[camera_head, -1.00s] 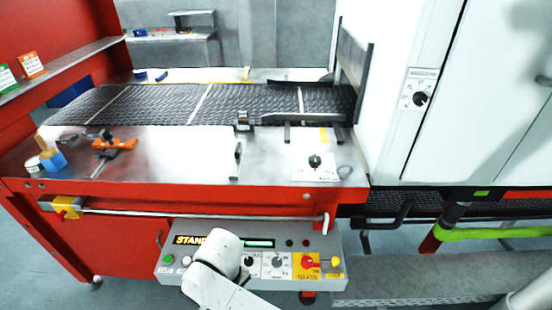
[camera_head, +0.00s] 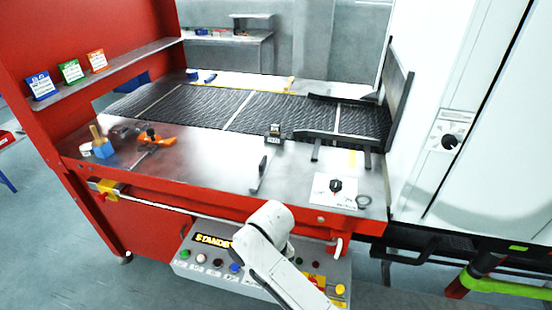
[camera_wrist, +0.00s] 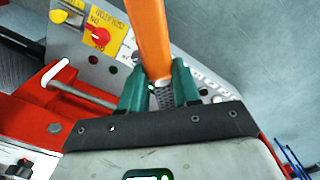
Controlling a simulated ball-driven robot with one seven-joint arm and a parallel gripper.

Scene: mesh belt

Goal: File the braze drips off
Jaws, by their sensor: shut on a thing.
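In the wrist view, my gripper (camera_wrist: 159,84) has two green fingers shut on an orange-handled tool (camera_wrist: 149,38). The orange part reaches out past the fingertips, and a grey cross-hatched part, like a file's face, shows between the fingers. The rest of the tool is hidden. The dark mesh belt (camera_head: 180,102) with light cross strips lies behind the steel bench top (camera_head: 215,150) in the head view. I cannot make out any braze drips. In the head view my gripper is out of sight, with my white arm over the control panel.
An orange clamp (camera_head: 156,139) and a blue holder (camera_head: 103,149) stand at the bench's left. A small metal block (camera_head: 275,135) sits at the belt's front edge. The control panel (camera_head: 190,255) juts out below the front rail.

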